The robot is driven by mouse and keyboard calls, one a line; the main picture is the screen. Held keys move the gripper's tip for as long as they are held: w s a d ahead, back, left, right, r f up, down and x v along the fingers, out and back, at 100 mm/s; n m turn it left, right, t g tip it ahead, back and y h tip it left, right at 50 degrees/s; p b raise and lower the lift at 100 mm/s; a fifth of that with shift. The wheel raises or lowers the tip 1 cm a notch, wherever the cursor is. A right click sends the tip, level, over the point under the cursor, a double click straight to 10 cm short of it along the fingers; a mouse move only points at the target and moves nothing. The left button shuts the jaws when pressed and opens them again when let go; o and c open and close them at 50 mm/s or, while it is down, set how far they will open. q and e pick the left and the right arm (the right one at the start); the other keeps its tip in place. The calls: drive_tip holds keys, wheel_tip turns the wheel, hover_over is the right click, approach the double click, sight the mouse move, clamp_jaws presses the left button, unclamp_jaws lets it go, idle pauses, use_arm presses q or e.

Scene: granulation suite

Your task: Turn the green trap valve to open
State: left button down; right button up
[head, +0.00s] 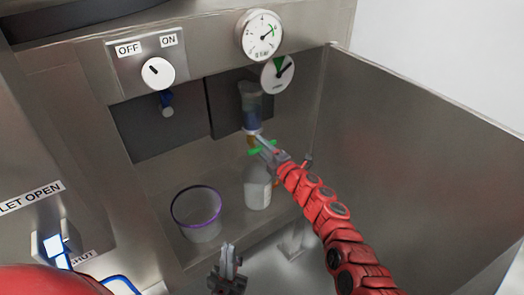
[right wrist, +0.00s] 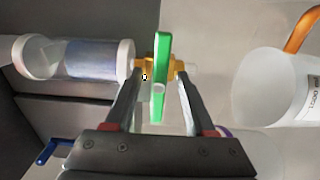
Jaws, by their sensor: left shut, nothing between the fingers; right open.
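The green trap valve handle (head: 268,148) sits on a brass fitting under the clear trap cylinder (head: 251,100). In the right wrist view the green handle (right wrist: 161,60) lies crosswise to the line of the cylinder (right wrist: 90,58) and brass valve body (right wrist: 148,69). My right gripper (head: 260,144) is at the valve, open, with one finger on each side of the handle. Gaps show between the handle and both fingers. My left gripper (head: 229,250) is shut and empty, low at the front, well apart from the valve.
An OFF/ON knob (head: 158,73) and two gauges are above. A steel side wall (head: 420,140) bounds the right.

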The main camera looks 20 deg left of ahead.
clamp_jaws()
idle(0.3)
